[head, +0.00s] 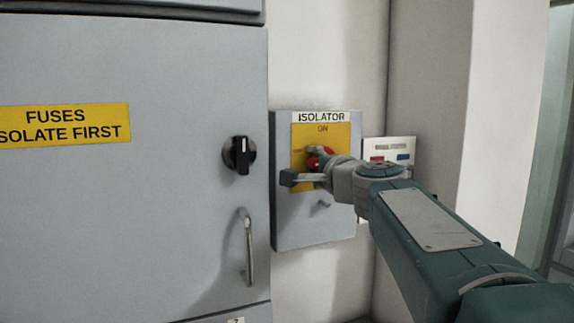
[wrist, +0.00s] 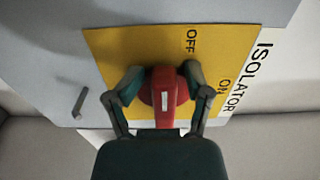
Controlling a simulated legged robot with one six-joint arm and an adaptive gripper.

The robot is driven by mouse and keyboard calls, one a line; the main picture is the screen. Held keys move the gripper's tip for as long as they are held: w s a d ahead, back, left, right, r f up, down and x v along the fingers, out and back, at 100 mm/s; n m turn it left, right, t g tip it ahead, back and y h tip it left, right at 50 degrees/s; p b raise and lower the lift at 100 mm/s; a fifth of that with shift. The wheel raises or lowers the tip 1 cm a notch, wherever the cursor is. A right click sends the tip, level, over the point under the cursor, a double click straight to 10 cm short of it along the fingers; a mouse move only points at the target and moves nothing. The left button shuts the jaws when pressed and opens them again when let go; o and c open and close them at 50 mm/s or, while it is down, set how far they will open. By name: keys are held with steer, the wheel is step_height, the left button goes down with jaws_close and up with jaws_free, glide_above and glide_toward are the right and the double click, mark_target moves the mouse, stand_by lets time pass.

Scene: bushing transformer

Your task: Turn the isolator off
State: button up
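The isolator (head: 283,232) is a grey box on the wall with a yellow plate (head: 342,172) marked ON at the top and OFF at the left. Its red rotary handle (head: 313,161) is partly hidden by my gripper in the head view. In the wrist view the red handle (wrist: 165,97) stands between my gripper's (wrist: 160,76) two fingers, running up and down the picture. The fingers are apart, one on each side. A gap shows at the left finger; the right finger is very close to the handle, contact unclear. The picture is turned, with ISOLATOR at right.
A grey cabinet door at left carries a black knob (head: 239,154), a metal pull handle (head: 249,246) and a yellow fuses sign (head: 65,124). A small hasp (wrist: 80,102) sticks out from the isolator box. A wall corner stands close at right.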

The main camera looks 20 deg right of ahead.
steer(key=shift+s, duration=0.1)
steer(key=s, duration=1.2)
steer(key=shift+d, duration=0.2)
steer(key=s+a+f+n+g+y, duration=0.1)
steer(key=s+a+f+n+g, duration=0.25)
steer(key=f, duration=0.45)
steer(key=s+a+f+n+g, duration=0.2)
steer(key=a+f+n+g, duration=0.1)
steer(key=a+f+n, duration=0.3)
steer(key=s+a+f+n+g+y, duration=0.1)
steer(key=s+a+f+n+g, duration=0.15)
steer(key=f, duration=0.65)
steer(key=s+f+n+g+h, duration=0.2)
steer(key=s+f+n, duration=0.3)
steer(key=f, duration=0.4)
steer(key=shift+s+f+g+h, duration=0.15)
steer(key=shift+s+g+h, duration=0.15)
steer(key=shift+s+g, duration=0.4)
